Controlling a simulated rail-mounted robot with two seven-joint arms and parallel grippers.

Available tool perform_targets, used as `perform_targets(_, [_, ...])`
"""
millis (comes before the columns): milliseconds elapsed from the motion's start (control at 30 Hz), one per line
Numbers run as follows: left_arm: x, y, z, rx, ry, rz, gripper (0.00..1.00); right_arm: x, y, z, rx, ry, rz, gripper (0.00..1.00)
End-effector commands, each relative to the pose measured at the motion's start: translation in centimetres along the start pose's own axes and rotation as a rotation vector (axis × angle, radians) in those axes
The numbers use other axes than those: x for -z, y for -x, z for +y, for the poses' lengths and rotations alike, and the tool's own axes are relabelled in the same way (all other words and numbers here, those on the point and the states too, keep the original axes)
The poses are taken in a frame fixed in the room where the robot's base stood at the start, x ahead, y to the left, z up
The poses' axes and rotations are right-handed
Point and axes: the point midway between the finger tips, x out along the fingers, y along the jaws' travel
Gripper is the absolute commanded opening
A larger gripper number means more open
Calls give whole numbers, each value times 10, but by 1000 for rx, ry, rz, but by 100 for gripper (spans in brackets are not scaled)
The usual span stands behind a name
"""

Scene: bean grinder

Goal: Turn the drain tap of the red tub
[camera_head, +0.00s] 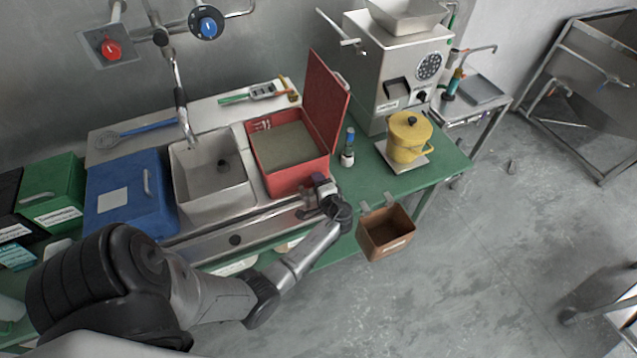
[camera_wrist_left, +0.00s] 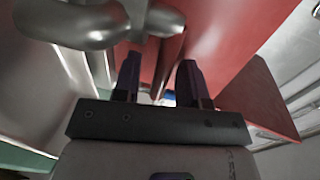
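The red tub (camera_head: 296,175) stands on the green bench with its lid raised and greyish contents inside. In the left wrist view, the tub's red wall (camera_wrist_left: 235,35) fills the upper right. A shiny metal tap (camera_wrist_left: 90,25) with rounded parts shows at the upper left and reaches over to the fingers. My left gripper (camera_head: 318,185) is at the tub's front right corner, low down. In the wrist view its two dark fingers (camera_wrist_left: 160,80) stand apart, with part of the metal tap just beyond and between them. Contact cannot be told. My right gripper is not in view.
A steel sink (camera_head: 210,180) and a blue lidded tub (camera_head: 130,195) stand left of the red tub. A small bottle (camera_head: 348,150), a yellow pot (camera_head: 408,137) and a grinder (camera_head: 395,75) stand to the right. A brown bin (camera_head: 385,232) hangs at the bench's front edge.

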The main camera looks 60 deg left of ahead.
Motion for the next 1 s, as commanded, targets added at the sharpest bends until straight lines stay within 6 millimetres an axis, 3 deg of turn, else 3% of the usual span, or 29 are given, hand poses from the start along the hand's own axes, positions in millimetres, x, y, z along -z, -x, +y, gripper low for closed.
perform_targets(100, [0,0,0,0,0,0,38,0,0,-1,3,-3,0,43])
perform_targets(500, [0,0,0,0,-1,0,0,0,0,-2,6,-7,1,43])
perform_targets(867, [0,0,0,1,-2,5,0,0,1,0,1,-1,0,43])
perform_targets(1000, [-3,5,-2,4,-25,102,0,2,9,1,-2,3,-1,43])
